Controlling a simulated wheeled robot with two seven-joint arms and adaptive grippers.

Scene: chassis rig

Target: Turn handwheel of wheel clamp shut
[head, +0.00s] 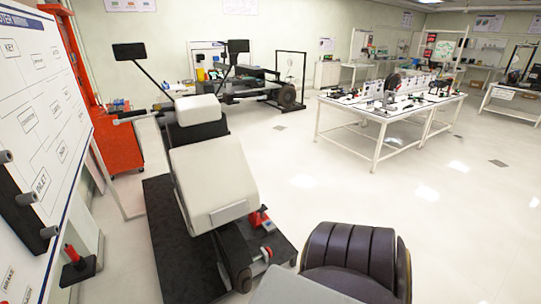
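No handwheel or wheel clamp can be made out for certain. A small red-handled device (261,219) sits low beside the beige-panelled rig (213,173), and its details are too small to read. Another red upright handle on a black base (75,260) stands at the lower left beside the white board. Neither of my grippers shows in the head view, so their state and any contact are hidden.
The rig stands on a black mat (160,235) and carries two dark mirror-like plates. A dark padded seat (350,255) is at the bottom. A labelled white board (40,120) and red cabinet (120,150) line the left. White tables (385,128) stand right; open floor lies between.

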